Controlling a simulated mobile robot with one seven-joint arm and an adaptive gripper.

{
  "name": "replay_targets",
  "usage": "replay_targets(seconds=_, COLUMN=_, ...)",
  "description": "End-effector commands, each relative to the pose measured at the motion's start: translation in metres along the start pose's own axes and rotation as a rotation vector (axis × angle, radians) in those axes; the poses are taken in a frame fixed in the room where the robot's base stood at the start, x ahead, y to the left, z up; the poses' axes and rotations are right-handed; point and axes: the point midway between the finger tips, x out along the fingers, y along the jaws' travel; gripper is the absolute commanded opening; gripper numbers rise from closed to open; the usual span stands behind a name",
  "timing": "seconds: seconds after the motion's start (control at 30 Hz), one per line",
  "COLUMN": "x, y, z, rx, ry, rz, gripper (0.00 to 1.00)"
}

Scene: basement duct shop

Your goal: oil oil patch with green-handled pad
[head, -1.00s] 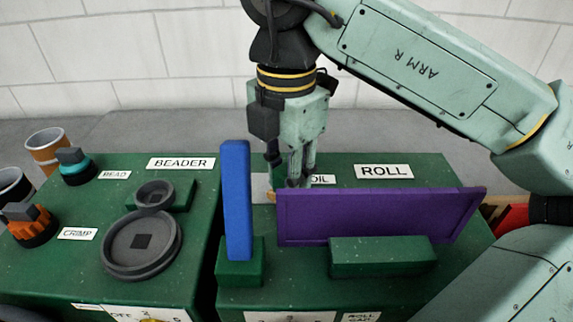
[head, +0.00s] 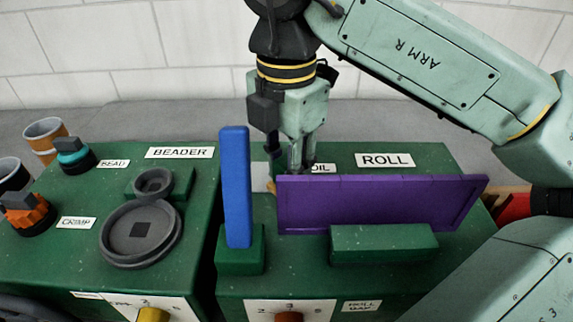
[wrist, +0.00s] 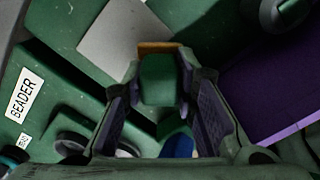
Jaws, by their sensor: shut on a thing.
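The oil patch is a flat grey square on the green roll machine top, beside the OIL label (head: 322,168). It shows left of the pad in the wrist view (wrist: 122,38), and its edge shows in the head view (head: 259,173). My gripper (wrist: 160,75) is shut on the green-handled pad (wrist: 158,80), a green block with a tan edge at its far end. In the head view my gripper (head: 297,165) points down behind the purple panel, close beside the patch. The panel hides the fingertips and most of the pad. I cannot tell whether the pad touches the top.
A purple panel (head: 380,205) and a blue upright bar (head: 237,188) stand in front of my gripper on green blocks. The beader (head: 180,153) with dark round discs (head: 141,236) is at left. Knobs and cups stand at far left.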

Motion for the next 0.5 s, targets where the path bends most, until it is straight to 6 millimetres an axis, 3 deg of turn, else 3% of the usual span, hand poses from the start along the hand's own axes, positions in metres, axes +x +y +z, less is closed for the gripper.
replay_targets(seconds=0.5, x=0.0114, y=0.0000, z=-0.0001, rx=0.000, ry=0.000, rz=0.000, gripper=0.04)
